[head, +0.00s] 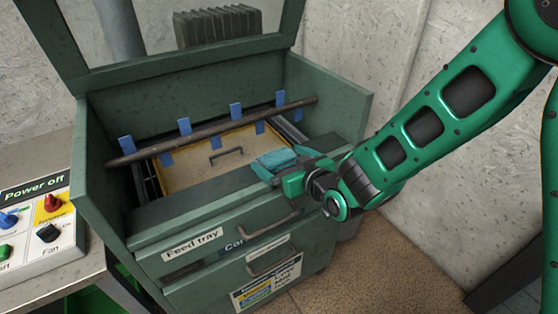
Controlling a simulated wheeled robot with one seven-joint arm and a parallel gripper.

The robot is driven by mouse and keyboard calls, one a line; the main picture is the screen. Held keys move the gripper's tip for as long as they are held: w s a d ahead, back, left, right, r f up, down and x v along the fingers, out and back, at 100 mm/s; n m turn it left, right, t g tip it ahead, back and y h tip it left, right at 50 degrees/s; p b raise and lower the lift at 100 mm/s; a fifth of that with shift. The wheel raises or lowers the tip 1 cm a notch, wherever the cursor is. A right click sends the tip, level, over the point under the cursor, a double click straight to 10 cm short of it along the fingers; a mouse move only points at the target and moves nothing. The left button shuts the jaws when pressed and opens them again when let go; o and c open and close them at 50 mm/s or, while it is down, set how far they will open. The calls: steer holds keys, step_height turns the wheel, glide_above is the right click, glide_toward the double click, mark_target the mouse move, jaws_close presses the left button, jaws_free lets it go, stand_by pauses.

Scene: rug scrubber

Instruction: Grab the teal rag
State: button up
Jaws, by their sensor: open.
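The teal rag (275,159) is a small folded cloth at the right front of the green machine's opening, by the front ledge. My gripper (272,170) reaches in from the right, with its fingers at the rag's near and right edges. The gripper is open. The fingers overlap the rag in this view, and I cannot tell whether they touch it.
The machine (200,210) has raised side walls and an open windowed lid. A dark bar (215,132) with blue tabs crosses above a tan panel (195,172) with a handle. Drawer handles stick out in front. A control panel (35,220) stands at left.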

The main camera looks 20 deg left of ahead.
steer(key=shift+x, duration=1.4)
steer(key=shift+c, duration=0.3)
steer(key=c, duration=0.9)
steer(key=shift+o, duration=0.2)
